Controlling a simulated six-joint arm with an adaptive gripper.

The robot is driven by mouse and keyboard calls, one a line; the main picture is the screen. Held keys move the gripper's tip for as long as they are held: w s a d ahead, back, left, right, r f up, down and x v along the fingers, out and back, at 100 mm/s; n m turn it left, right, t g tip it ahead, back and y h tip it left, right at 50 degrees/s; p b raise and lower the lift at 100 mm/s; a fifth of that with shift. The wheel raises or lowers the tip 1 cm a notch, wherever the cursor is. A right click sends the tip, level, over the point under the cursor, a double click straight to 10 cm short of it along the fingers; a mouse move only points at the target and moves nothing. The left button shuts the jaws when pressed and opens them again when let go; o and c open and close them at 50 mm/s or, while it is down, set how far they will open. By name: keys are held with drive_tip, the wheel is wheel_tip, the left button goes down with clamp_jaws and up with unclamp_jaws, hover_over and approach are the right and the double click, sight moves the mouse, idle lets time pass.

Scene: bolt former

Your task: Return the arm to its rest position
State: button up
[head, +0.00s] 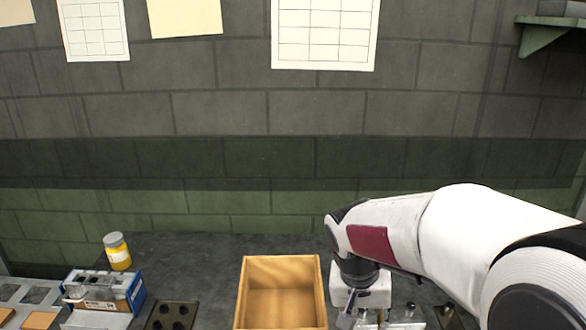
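My arm reaches in from the right edge in the head view, over the right part of the dark worktop (210,255). My gripper (352,316) hangs from its wrist, pointing down, just right of the open wooden box (282,264). Its pale body shows below the dark wrist joint. Grey finger parts show at the lower edge of the picture, and whether they are apart or hold something is not clear. Small metal parts show close to the gripper on its right, partly cut off.
A yellow jar with a grey lid (117,252) stands at the back left. A blue and white carton (105,290), a dark block with round holes (172,314) and a grey tray (25,293) are at the front left. A green wall shelf (548,30) is at the upper right.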

drive_tip(key=s+d+r+n+t+y, duration=0.1)
drive_tip(key=s+r, duration=0.3)
drive_tip(key=s, duration=0.5)
drive_tip(key=s+d+r+n+t+y, duration=0.1)
drive_tip(key=s+r, duration=0.4)
drive_tip(key=s, duration=0.5)
drive_tip(key=shift+s+d+t, duration=0.15)
drive_tip(key=shift+d+t, duration=0.5)
drive_tip(key=shift+t, duration=0.55)
idle(1.7)
